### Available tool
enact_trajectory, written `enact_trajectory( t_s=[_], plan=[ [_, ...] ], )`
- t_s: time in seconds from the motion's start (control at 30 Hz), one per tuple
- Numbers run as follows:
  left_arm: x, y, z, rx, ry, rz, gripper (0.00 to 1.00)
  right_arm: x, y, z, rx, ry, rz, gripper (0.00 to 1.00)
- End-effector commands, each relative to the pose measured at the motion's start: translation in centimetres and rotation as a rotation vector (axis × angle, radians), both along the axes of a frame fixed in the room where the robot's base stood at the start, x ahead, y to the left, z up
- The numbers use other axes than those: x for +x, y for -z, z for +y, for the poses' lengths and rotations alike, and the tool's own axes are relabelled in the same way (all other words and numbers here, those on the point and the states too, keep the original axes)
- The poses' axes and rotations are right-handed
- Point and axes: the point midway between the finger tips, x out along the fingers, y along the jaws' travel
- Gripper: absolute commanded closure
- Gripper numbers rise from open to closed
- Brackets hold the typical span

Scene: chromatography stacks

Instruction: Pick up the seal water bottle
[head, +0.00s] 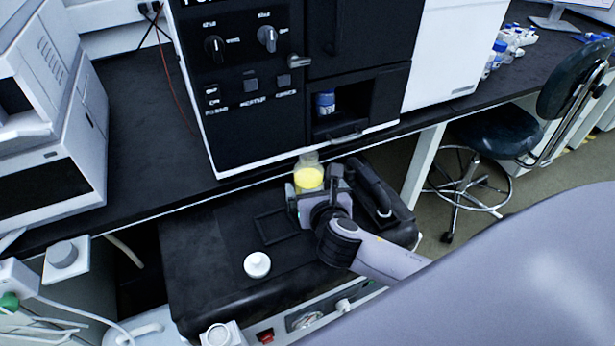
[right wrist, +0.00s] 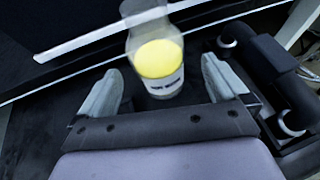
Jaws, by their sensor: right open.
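A clear bottle with yellow liquid (head: 309,179), which I take for the seal water bottle, stands upright in front of the black instrument. It also shows in the right wrist view (right wrist: 158,62), with a pale label with dark print on its lower part. My right gripper (head: 318,190) is open, close to the bottle. In the right wrist view, the bottle's lower part lies between the open fingertips (right wrist: 160,80), with gaps on both sides. I see no finger touching it. My left gripper is not in view.
A white round cap-like object (head: 257,264) lies on the dark tray top (head: 200,250), left of my right gripper. A thick black handle (head: 372,185) is close on the right. The black instrument (head: 250,110) and bench edge rise behind. A blue-capped bottle (head: 325,102) stands in the instrument's recess.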

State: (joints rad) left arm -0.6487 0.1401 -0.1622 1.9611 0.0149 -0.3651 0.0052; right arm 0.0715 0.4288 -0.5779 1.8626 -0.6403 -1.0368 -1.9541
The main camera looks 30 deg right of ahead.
Motion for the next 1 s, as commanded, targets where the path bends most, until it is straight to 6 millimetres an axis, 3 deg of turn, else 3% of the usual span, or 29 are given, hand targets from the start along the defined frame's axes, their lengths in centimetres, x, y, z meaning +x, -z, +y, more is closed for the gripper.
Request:
enact_trajectory(
  t_s=[0.4, 0.77, 0.9, 0.97, 1.0],
  plan=[
    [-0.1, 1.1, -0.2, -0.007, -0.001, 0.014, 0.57, 4.3, 2.1, -1.0, 0.001, 0.002, 0.000, 0.00],
    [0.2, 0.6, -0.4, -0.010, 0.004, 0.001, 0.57, 4.9, 2.3, -1.2, 0.002, 0.000, -0.001, 0.00],
    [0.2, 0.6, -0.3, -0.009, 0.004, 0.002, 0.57, 4.9, 2.3, -1.2, 0.002, 0.000, 0.000, 0.46],
    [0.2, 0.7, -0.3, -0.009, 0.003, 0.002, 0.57, 4.9, 2.3, -1.2, 0.002, 0.000, 0.000, 0.65],
    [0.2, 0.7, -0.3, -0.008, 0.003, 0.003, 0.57, 5.0, 2.2, -1.2, 0.002, -0.001, -0.004, 0.70]
  ],
)
